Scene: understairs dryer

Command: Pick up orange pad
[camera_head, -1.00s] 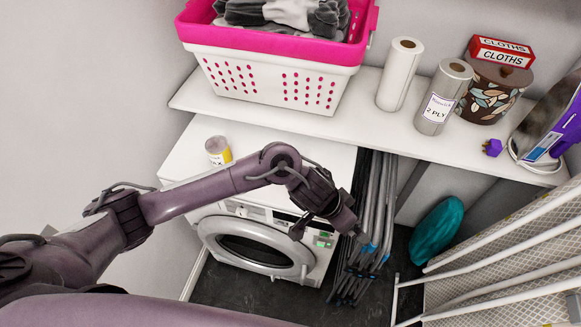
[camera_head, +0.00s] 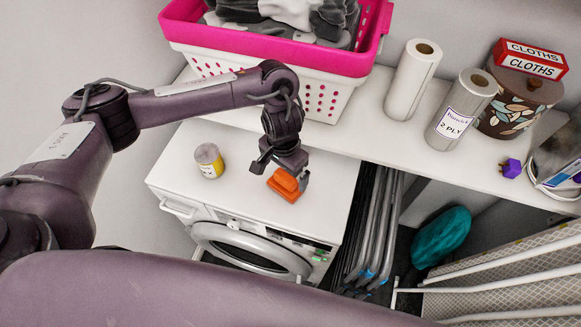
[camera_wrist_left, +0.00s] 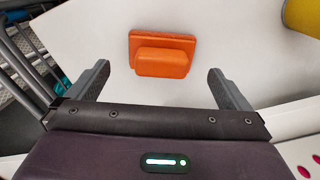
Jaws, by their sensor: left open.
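The orange pad (camera_head: 284,185) lies on the white top of the washing machine, near its front edge. It is a flat block with a raised handle part. My left gripper (camera_head: 279,172) is just above and behind it in the head view, its fingers spread. In the left wrist view the pad (camera_wrist_left: 161,54) lies ahead of the two open fingers of my left gripper (camera_wrist_left: 160,84), roughly centred between them, with nothing held. My right gripper is not in view.
A yellow-labelled can (camera_head: 209,161) stands on the machine top (camera_head: 240,142), left of the pad. Above and behind, a shelf (camera_head: 375,128) carries a pink and white laundry basket (camera_head: 330,97) and paper rolls (camera_head: 412,80). Folded grey racks (camera_head: 375,225) stand right of the machine.

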